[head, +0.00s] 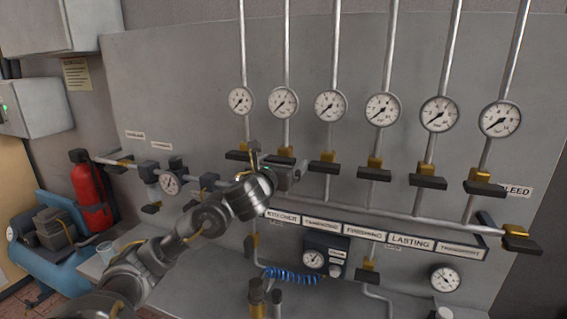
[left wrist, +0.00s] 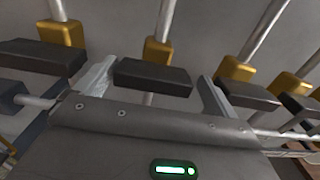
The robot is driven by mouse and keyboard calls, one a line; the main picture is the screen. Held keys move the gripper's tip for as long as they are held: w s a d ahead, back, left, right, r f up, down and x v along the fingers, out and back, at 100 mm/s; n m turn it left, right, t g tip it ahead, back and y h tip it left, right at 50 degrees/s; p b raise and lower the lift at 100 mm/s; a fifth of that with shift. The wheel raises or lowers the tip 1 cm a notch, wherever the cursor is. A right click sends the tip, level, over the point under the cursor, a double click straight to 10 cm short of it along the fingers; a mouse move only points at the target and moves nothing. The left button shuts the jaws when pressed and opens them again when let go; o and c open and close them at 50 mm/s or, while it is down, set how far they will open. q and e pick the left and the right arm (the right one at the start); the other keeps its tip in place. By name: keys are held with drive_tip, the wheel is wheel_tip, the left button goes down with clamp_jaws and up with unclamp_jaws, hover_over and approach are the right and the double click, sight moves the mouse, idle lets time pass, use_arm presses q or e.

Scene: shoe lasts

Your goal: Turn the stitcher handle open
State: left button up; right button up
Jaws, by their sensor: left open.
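A row of black lever handles on brass valves runs across the grey panel. The handle second from the left (head: 277,159) is above the STITCHER label (head: 282,217) and is partly covered by my gripper. My left gripper (head: 292,172) is open in front of it. In the left wrist view, this black handle (left wrist: 152,77) lies crosswise to its pipe, below its brass body (left wrist: 157,51), between the two spread fingers. I cannot tell whether either finger touches it. My right gripper is not in view.
Neighbouring handles (head: 325,167) and (left wrist: 42,56) sit close on both sides. Round gauges (head: 331,105) hang above. A horizontal pipe runs below the row, with a blue coiled hose (head: 290,275) lower down. A red extinguisher (head: 90,193) stands at the left.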

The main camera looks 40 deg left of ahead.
use_arm(q)
drive_tip(key=shift+s+a, duration=0.1)
drive_tip(key=shift+s, duration=0.1)
drive_tip(key=shift+s+a+r, duration=0.1)
drive_tip(key=shift+s+a, duration=0.05)
drive_tip(key=shift+a, duration=0.05)
drive_tip(key=c, duration=0.9)
drive_tip(key=shift+c, duration=0.4)
